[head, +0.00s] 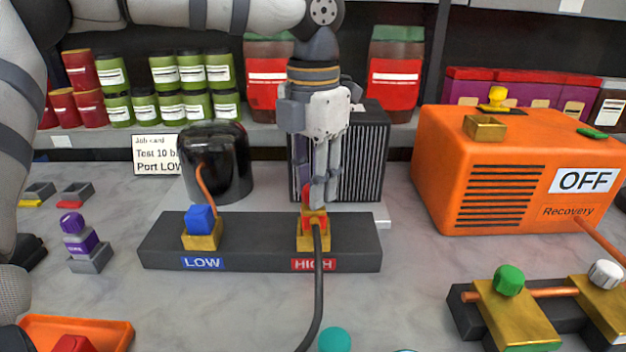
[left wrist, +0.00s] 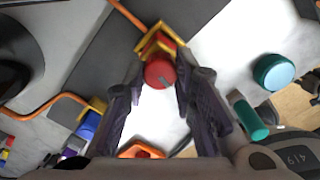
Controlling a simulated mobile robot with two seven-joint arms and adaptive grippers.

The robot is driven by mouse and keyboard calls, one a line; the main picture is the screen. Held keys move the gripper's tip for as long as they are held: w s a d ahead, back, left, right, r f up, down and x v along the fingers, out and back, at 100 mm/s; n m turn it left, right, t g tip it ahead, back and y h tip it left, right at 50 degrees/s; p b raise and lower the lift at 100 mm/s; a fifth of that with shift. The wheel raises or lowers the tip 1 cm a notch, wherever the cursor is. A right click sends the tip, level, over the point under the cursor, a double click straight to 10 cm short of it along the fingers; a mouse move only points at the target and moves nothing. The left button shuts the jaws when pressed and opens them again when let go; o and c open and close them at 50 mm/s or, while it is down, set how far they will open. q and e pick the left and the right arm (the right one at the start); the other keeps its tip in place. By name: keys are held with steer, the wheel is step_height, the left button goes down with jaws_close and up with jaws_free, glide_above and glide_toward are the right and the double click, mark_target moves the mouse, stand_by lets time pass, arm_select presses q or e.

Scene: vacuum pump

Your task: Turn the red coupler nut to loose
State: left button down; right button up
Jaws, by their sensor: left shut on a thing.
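The red coupler nut (head: 309,221) is on the brass fitting above the red HIGH label (head: 313,265), on the dark manifold block (head: 262,240). A dark hose (head: 319,290) runs from it toward the front. My left gripper (head: 318,203) points straight down over the fitting and is shut on the nut, partly hiding it. In the left wrist view the round red nut (left wrist: 159,73), with a grey mark on its face, sits between the fingertips of my left gripper (left wrist: 161,82). My right gripper is not in view.
The blue knob (head: 200,219) on the LOW port stands left on the same block. The orange Recovery machine (head: 520,165), with an OFF sign, stands right. A brass valve with a green knob (head: 509,280) is front right.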

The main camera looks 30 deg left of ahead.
arm_select(q)
steer(key=shift+n, duration=1.1)
steer(key=c, duration=1.3)
jaws_free()
steer(key=shift+r, duration=0.1)
step_height(320, 180, up, 12)
steer(key=shift+f, duration=0.1)
